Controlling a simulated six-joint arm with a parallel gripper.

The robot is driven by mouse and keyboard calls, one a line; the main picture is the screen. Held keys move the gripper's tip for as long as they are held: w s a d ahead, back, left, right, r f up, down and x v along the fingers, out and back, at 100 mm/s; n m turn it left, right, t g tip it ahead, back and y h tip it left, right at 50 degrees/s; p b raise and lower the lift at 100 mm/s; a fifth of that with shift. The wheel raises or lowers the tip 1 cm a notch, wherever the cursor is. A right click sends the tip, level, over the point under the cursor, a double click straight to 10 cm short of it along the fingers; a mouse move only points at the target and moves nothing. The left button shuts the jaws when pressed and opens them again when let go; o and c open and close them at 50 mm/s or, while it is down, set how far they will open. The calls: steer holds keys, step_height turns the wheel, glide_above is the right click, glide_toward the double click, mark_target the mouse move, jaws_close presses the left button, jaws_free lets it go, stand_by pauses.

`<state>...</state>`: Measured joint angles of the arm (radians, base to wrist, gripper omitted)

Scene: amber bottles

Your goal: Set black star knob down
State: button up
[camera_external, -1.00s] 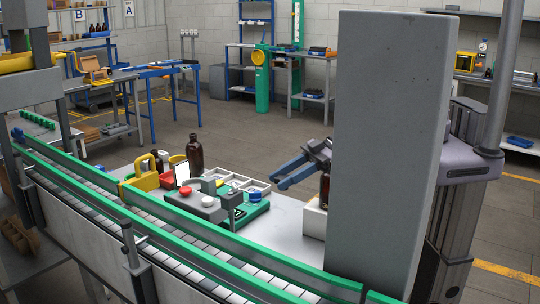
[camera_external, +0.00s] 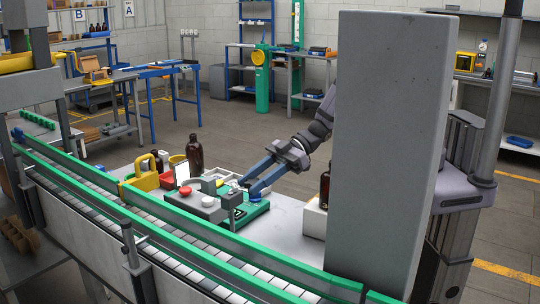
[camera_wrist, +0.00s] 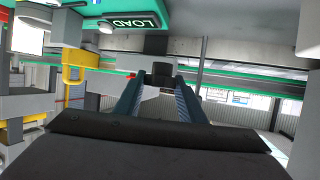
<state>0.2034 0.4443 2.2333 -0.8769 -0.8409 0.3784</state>
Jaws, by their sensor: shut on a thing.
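My gripper (camera_external: 247,188) reaches in from the right, pointing down and left, with its two blue fingers over the right part of the teal-green fixture (camera_external: 257,211). In the wrist view my gripper (camera_wrist: 161,80) is shut on a dark piece between its fingertips, which appears to be the black star knob (camera_wrist: 160,74). Its star shape cannot be made out. In the external view the fingers and the grey clamp post hide the knob. I cannot tell whether it touches a surface.
A grey block with a red button (camera_external: 185,191) and a white button stands left of the fingers. Behind are a white divided tray (camera_external: 212,183), a yellow-handled thing (camera_external: 146,174) and an amber bottle (camera_external: 195,153). Another bottle (camera_external: 325,187) stands right. The green-railed conveyor (camera_external: 200,238) runs in front.

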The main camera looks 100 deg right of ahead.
mark_target(261, 238)
steer(key=w+a+r+n+g+y, duration=0.2)
steer(key=a+r+n+g+y, duration=0.15)
steer(key=a+n+y, duration=0.2)
steer(key=shift+n+g, duration=0.55)
steer(key=shift+g, duration=0.3)
steer(key=s+a+f, duration=0.2)
steer(key=f, duration=0.1)
steer(key=shift+s+f+b, duration=0.1)
steer(key=shift+s+b, duration=0.25)
steer(key=shift+s, duration=0.05)
steer(key=shift+f+p, duration=1.15)
steer(key=shift+f, duration=3.9)
steer(key=shift+f, duration=0.15)
steer(key=o, duration=1.1)
